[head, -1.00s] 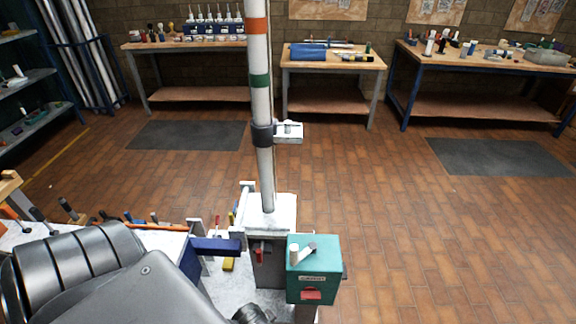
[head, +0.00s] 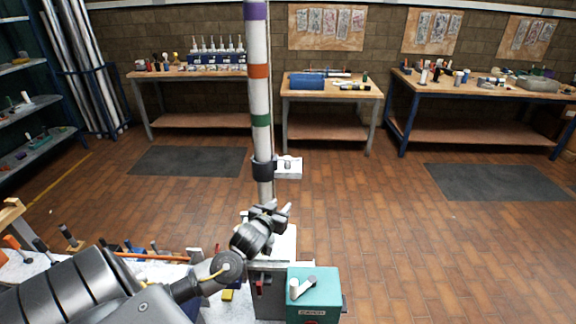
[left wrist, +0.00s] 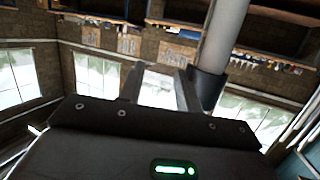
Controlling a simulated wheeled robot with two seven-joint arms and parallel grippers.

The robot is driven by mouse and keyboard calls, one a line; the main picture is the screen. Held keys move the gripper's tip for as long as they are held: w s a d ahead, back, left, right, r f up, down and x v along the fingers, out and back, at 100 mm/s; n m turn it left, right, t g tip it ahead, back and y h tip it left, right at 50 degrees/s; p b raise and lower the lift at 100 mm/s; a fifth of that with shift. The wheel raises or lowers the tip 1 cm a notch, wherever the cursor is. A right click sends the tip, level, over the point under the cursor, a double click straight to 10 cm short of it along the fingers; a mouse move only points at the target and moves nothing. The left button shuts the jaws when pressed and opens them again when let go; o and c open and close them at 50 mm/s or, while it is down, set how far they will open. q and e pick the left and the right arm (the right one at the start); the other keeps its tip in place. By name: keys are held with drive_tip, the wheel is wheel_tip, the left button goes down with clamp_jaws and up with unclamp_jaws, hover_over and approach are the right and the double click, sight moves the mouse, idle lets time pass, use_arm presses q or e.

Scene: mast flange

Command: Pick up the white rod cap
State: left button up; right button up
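My left gripper (head: 279,209) is in front of the mast, below its black collar, with its fingers pointing up. In the left wrist view its two fingers (left wrist: 160,78) stand apart with nothing between them. A white bracket (head: 289,169) sticks out right from the black collar (head: 263,168). A small pale piece on the bracket may be the white rod cap, but it is too small to tell. A white cylinder (head: 295,289) with a grey lever sits on the teal box (head: 316,290). My right gripper is not in view.
The white mast (head: 260,98) with coloured bands rises beside the gripper and shows close in the left wrist view (left wrist: 224,35). A cluttered work surface (head: 30,268) with tools lies at lower left. Benches stand along the back wall. The floor (head: 400,245) at right is clear.

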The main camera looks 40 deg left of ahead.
sight(287, 159)
use_arm(q)
drive_tip(key=w+a+r, duration=0.2)
drive_tip(key=w+a+r+t+y+p, duration=0.1)
drive_tip(key=w+a+r, duration=0.1)
drive_tip(key=w+r, duration=0.1)
drive_tip(key=w+a+r+t, duration=0.1)
drive_tip(key=w+a+r, duration=0.1)
drive_tip(key=w, duration=0.1)
drive_tip(key=shift+w+a+r+n, duration=0.25)
drive_tip(key=shift+a+n, duration=0.05)
drive_tip(key=shift+n, duration=0.1)
drive_tip(key=shift+w, duration=0.25)
drive_tip(key=shift+a+p, duration=0.1)
drive_tip(key=shift+p, duration=0.2)
drive_tip(key=x, duration=0.1)
drive_tip(key=p+x, duration=0.2)
drive_tip(key=x, duration=0.1)
drive_tip(key=shift+w+r, duration=0.2)
drive_tip(key=shift+r, duration=0.15)
drive_tip(key=shift+w+f, duration=0.1)
drive_tip(key=shift+w, duration=0.3)
